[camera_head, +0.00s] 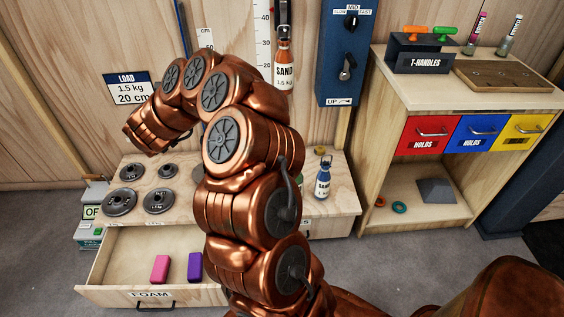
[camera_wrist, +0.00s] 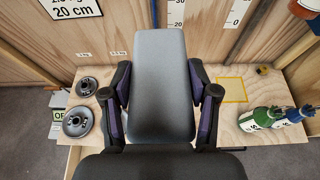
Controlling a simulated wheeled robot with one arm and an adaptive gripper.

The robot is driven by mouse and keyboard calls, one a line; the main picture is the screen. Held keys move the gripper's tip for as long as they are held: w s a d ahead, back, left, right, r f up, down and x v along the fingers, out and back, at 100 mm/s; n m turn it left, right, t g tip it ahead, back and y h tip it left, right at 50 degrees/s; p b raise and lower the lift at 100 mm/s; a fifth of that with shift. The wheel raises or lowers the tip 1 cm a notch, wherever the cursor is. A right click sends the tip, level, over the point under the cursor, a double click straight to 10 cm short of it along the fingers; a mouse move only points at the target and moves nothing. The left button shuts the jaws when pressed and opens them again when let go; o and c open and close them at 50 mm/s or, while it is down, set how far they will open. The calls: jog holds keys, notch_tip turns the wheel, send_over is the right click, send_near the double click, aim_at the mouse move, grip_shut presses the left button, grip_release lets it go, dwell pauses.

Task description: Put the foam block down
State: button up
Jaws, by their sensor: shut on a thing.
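In the wrist view my gripper (camera_wrist: 160,100) has a dark finger on each side of a tall grey block (camera_wrist: 159,75), which I take to be the foam block. The fingers are shut on its sides, and it stands out in front of the palm over the wooden bench. Its lower end meets my dark gripper body in the picture. A gap between block and bench cannot be judged. In the head view my copper arm hides the gripper and the block. A yellow square outline (camera_wrist: 230,90) lies on the bench right of the block.
Weight plates (camera_head: 120,201) lie on the bench's left. A sand bottle (camera_head: 323,178) stands on its right; another (camera_head: 283,65) hangs by the scale. The open FOAM drawer (camera_head: 125,272) holds a pink block (camera_head: 160,268) and a purple block (camera_head: 195,266). A cabinet (camera_head: 415,85) stands right.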

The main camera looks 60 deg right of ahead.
jog(key=s+d+f+m+g+h+b, duration=0.1)
jog(key=s+d+f+m+g+b, duration=0.25)
jog(key=d+f+b, duration=0.85)
jog(key=s+d+f+m+g+h+b, duration=0.1)
jog(key=s+d+f+m+g+b, duration=0.35)
jog(key=d+f, duration=1)
jog(key=s+d+f+m+g+h+b, duration=0.15)
jog(key=s+d+f+b, duration=0.35)
jog(key=d+f+b, duration=0.9)
jog(key=shift+g, duration=0.35)
jog(key=shift+w+a+f+p, duration=0.1)
jog(key=shift+a+f+p, duration=0.1)
jog(key=shift+f, duration=1)
jog(key=shift+s+a+f+p, duration=0.1)
jog(key=shift+f+p, duration=0.05)
jog(key=shift+f, duration=1.1)
jog(key=shift+w+a+f+p, duration=0.1)
jog(key=shift+f+p, duration=0.1)
jog(key=shift+f, duration=1)
jog(key=shift+f+b, duration=0.4)
jog(key=shift+f, duration=0.2)
jog(key=o, duration=1.3)
jog(key=shift+v, duration=6.05)
jog(key=shift+r, duration=0.25)
